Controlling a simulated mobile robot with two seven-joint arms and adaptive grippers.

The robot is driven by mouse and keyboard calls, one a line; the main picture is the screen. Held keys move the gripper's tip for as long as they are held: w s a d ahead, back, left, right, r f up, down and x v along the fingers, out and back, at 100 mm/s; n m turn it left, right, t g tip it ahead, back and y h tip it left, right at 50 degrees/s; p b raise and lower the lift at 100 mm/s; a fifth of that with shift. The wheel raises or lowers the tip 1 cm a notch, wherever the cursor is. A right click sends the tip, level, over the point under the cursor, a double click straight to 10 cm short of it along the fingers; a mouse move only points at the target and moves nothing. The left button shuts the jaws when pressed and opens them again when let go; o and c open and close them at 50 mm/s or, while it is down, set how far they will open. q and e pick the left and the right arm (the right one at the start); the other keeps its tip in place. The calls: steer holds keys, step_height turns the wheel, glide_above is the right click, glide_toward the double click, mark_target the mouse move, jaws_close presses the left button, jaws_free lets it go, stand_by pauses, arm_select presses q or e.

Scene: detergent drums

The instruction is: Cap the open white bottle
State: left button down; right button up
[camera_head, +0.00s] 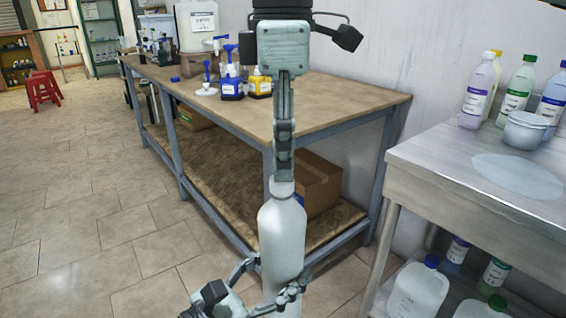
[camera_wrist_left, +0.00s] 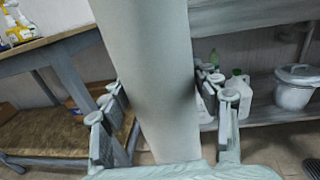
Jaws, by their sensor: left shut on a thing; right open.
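The white bottle (camera_head: 283,240) stands upright in the middle of the head view. My left gripper (camera_head: 268,285) is shut around its lower body. In the left wrist view the bottle's pale body (camera_wrist_left: 155,80) fills the space between the fingers of my left gripper (camera_wrist_left: 160,115). My right gripper (camera_head: 284,172) comes down from above and is open, seen edge-on, with its fingertips right at the bottle's top. A short pale neck or cap (camera_head: 283,188) shows just below the fingertips. I cannot tell which it is, because the fingers hide the mouth.
A wooden workbench (camera_head: 345,95) with blue and yellow pump bottles (camera_head: 233,85) stands behind. A cardboard box (camera_head: 318,185) is on its lower shelf. A steel table (camera_head: 440,165) at the right holds a white pot (camera_head: 525,132) and several bottles. Open floor lies left.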

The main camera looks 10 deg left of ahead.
steer(key=shift+r, duration=0.8)
steer(key=shift+c, duration=0.4)
